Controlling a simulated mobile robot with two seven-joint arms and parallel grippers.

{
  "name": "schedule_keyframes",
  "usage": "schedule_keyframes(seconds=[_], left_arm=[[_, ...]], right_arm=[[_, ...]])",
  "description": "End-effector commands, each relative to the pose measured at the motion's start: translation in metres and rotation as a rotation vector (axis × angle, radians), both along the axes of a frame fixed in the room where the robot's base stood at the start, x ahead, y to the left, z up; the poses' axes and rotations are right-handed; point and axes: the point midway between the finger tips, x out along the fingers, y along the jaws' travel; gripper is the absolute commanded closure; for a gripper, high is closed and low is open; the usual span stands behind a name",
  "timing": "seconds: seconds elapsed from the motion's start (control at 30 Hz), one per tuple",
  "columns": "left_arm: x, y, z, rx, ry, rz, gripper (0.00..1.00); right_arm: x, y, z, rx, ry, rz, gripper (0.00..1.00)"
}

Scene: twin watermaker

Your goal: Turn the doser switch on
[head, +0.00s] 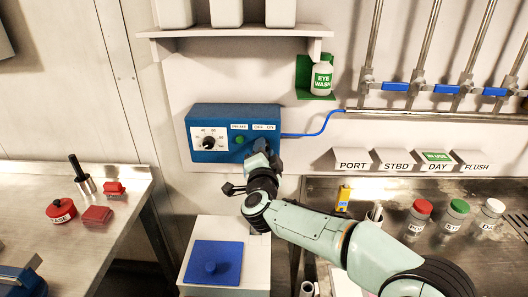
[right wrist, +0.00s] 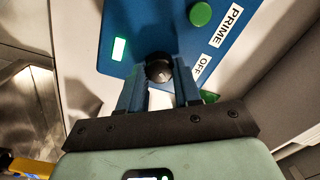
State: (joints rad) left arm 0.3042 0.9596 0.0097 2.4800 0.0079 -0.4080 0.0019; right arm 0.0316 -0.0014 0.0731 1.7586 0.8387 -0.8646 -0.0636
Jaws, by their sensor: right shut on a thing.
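The blue doser box (head: 222,120) is fixed to the back wall, with a dial, a green button (head: 239,140) and PRIME, OFF and ON labels. In the right wrist view, the black round doser switch (right wrist: 158,68) sits between my right fingertips, on the blue panel. My right gripper (head: 263,155) covers the switch in the head view and is shut on it. The OFF label (right wrist: 201,66) and a lit pale green rectangle (right wrist: 119,50) are on either side of it. Which way the switch points is unclear. My left gripper is not in view.
A white box with a blue lid (head: 213,262) stands below the doser. A blue hose (head: 318,132) runs right from it. An eye wash bottle (head: 322,78) is above right. Capped bottles (head: 457,215) stand on the right counter; red items (head: 97,215) lie on the left table.

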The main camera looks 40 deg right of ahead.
Motion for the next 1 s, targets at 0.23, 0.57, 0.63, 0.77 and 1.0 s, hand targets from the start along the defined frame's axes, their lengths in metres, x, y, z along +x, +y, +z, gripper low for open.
schedule_keyframes(seconds=[0.23, 0.57, 0.63, 0.77, 1.0], left_arm=[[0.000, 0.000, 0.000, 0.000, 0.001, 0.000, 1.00], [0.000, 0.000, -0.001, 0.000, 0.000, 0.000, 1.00], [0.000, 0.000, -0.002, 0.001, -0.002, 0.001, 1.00], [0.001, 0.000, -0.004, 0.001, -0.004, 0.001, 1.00], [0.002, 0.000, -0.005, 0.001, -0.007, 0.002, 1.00]], right_arm=[[0.000, 0.000, 0.000, 0.001, -0.001, 0.000, 0.42], [-0.010, 0.009, 0.001, 0.000, -0.002, 0.002, 0.42], [-0.019, 0.016, 0.000, 0.000, -0.002, 0.003, 0.42], [-0.042, 0.035, -0.001, 0.000, -0.002, 0.005, 0.42], [-0.082, 0.067, -0.002, -0.001, -0.002, 0.002, 0.42]])
